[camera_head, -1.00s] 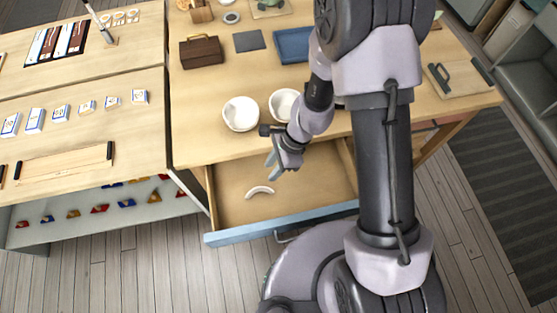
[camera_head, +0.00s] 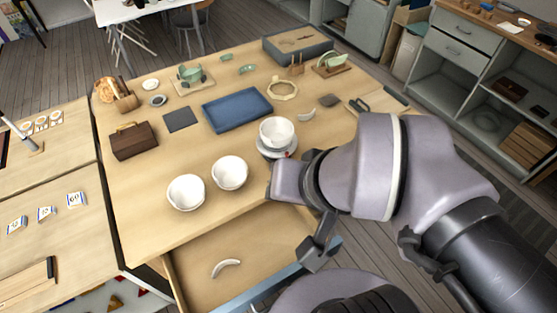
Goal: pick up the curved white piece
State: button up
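A curved white piece (camera_head: 226,267) lies flat inside the open drawer (camera_head: 190,284) at the table's front. A smaller pale curved piece (camera_head: 307,114) lies on the tabletop, right of the white cup. My gripper (camera_head: 314,257) hangs below my wrist, to the right of the drawer piece in the picture and apart from it. Its fingers are small and partly hidden by my arm, so I cannot tell whether they are open or shut. I see nothing held.
Two white bowls (camera_head: 186,193) (camera_head: 230,173) stand near the table's front edge. A white cup (camera_head: 277,132) stands on a saucer (camera_head: 264,150) close to my arm. A blue tray (camera_head: 237,109), a brown box (camera_head: 134,141) and a dark square (camera_head: 180,119) lie farther back. The drawer floor around the piece is clear.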

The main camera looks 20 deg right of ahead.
aim_at(308, 117)
jog(key=l+u, duration=0.45)
jog(key=l, duration=0.8)
jog(key=i+l+u, duration=0.5)
jog(key=i+l, duration=0.2)
jog(key=l, duration=0.25)
